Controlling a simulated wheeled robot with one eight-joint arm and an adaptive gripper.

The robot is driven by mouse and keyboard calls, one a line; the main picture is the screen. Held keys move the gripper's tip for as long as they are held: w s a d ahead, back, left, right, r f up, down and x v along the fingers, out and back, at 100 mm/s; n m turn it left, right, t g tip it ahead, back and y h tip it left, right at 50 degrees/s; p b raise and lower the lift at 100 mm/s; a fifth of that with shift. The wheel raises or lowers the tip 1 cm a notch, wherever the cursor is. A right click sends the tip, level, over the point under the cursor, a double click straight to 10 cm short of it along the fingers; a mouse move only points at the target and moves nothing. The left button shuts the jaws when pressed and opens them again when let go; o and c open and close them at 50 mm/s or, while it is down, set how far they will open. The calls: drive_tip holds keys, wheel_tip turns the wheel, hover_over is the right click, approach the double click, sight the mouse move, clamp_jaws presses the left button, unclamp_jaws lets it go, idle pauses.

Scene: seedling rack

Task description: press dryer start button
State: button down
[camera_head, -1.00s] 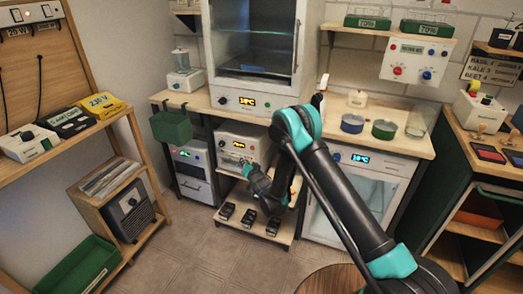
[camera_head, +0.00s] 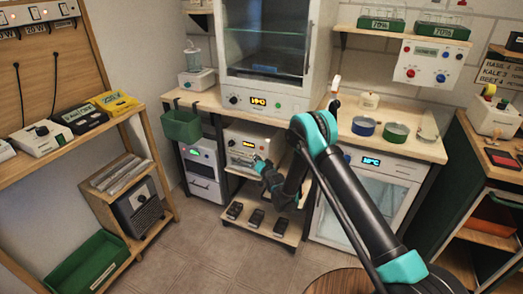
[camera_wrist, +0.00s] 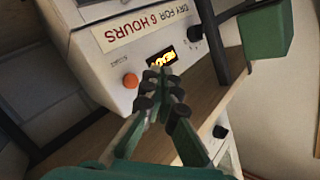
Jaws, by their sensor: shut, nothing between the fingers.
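The dryer (camera_head: 238,158) is a cream box on the shelf under the worktop, with a small lit display. In the wrist view its front (camera_wrist: 108,68) carries a "DRY FOR 6 HOURS" label, an orange display (camera_wrist: 161,57), a black knob (camera_wrist: 194,33) and a round orange button (camera_wrist: 130,81) with small lettering beside it. My gripper (camera_head: 264,167) is in front of the dryer's right side in the head view. In the wrist view my gripper (camera_wrist: 160,86) is shut and empty, its tips just right of the orange button and below the display. Contact cannot be told.
Several small black items (camera_head: 256,218) sit on the shelf below the dryer. A green bin (camera_head: 182,126) hangs from the worktop edge on the left. A white fridge-like cabinet (camera_head: 385,162) stands to the right. The floor (camera_head: 215,240) in front is clear.

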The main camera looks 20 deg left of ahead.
drive_tip(key=shift+w+d, duration=0.15)
drive_tip(key=shift+w, duration=1.95)
drive_tip(key=shift+w, duration=0.15)
drive_tip(key=shift+w, duration=0.3)
drive_tip(key=shift+w+d, duration=0.1)
drive_tip(key=shift+w, duration=0.25)
idle(0.4)
drive_tip(key=shift+s, duration=0.8)
drive_tip(key=shift+s+a, duration=0.15)
drive_tip(key=shift+s, duration=1.1)
drive_tip(key=shift+s+a, duration=0.1)
drive_tip(key=shift+s, duration=1.15)
